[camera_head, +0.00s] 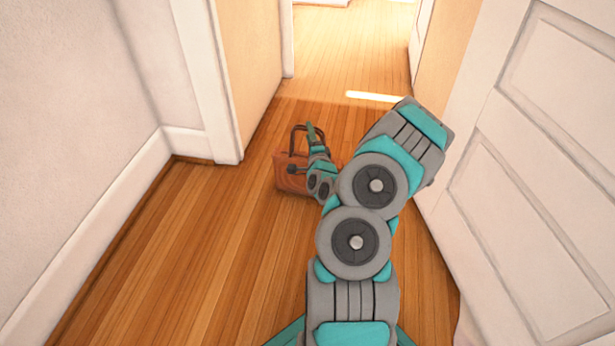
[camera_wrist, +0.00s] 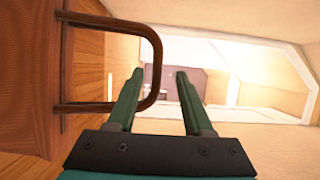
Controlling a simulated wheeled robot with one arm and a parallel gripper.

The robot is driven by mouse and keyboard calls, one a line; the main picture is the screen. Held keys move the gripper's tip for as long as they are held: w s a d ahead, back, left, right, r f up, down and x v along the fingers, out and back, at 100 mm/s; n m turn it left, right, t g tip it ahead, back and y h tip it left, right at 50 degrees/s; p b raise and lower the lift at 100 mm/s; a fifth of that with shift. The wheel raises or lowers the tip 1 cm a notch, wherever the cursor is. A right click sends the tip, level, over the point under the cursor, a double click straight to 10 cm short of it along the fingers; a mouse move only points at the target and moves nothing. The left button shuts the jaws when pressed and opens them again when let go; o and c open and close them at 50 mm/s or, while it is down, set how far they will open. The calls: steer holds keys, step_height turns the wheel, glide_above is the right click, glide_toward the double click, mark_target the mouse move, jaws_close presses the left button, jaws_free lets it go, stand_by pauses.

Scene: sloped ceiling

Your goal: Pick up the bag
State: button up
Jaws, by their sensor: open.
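The bag (camera_head: 290,174) is brown with a dark upright handle loop. It stands on the wood floor beyond my arm, partly hidden behind my gripper (camera_head: 311,148). In the wrist view the bag's body (camera_wrist: 28,70) fills the left edge, and its handle (camera_wrist: 156,60) reaches toward the fingers. My gripper (camera_wrist: 160,75) is open. The left finger overlaps the handle's end bar in this view, and the right finger stands clear to the right of the handle. I cannot tell whether a finger touches the handle.
A white panelled door (camera_head: 540,150) stands close on the right. A white wall (camera_head: 70,120) with a baseboard runs along the left, ending at a door frame (camera_head: 205,80). The wood floor (camera_head: 200,250) is clear left of my arm and beyond the bag.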

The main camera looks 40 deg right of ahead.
steer(key=x, duration=0.6)
steer(key=shift+w+f+b, duration=0.2)
steer(key=shift+w+b, duration=0.1)
steer(key=shift+w, duration=0.05)
steer(key=shift+d, duration=0.15)
steer(key=shift+c, duration=0.3)
jaws_close()
stand_by(0.8)
